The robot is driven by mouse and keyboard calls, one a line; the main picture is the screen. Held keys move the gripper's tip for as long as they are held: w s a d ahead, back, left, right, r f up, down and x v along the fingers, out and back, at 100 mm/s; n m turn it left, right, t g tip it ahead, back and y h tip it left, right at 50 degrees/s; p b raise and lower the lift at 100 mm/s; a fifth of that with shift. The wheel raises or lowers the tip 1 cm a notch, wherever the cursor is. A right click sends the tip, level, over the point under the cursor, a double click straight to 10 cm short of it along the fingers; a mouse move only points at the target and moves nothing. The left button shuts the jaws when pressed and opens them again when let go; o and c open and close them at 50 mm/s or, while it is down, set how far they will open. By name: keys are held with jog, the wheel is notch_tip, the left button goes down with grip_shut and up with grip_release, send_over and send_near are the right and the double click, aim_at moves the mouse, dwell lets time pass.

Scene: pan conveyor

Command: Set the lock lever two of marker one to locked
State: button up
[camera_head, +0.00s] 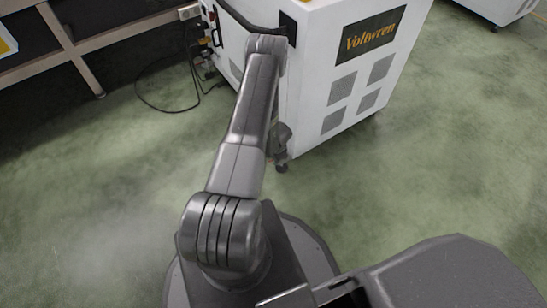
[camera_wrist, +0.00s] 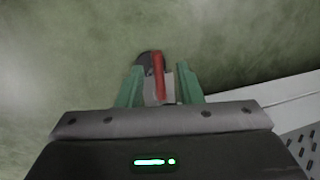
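A white cabinet on casters (camera_head: 318,75) with a dark Voltwren label stands at the top centre of the head view. In the wrist view a red lever (camera_wrist: 158,72) sits on a dark caster near the floor. My gripper (camera_wrist: 161,88) has its two green fingers apart, one on each side of the lever, with a gap visible beside it. I cannot tell whether the lever is up or down. In the head view my arm reaches to the cabinet's near corner, and the fingers cannot be made out there.
The cabinet's white edge and vented panel (camera_wrist: 300,145) lie at the lower right of the wrist view. Black cables (camera_head: 170,108) lie on the floor left of the cabinet. A bench frame (camera_head: 75,50) stands at the upper left.

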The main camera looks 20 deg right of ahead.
jog(key=shift+s+r, duration=0.1)
notch_tip(320, 180, up, 13)
jog(key=s+p, duration=0.2)
jog(key=p, duration=0.3)
jog(key=shift+s+d+r, duration=0.2)
jog(key=shift+s, duration=0.1)
jog(key=shift+f, duration=0.15)
jog(key=w+f+b, duration=0.1)
jog(key=f, duration=0.3)
jog(key=f+b, duration=0.2)
jog(key=f, duration=0.3)
jog(key=w+f+b, duration=0.1)
jog(key=f+b, duration=0.1)
jog(key=f, duration=0.2)
jog(key=shift+w+a+f, duration=0.2)
jog(key=shift+w+a, duration=0.05)
jog(key=shift+w, duration=0.05)
jog(key=shift+n, duration=0.3)
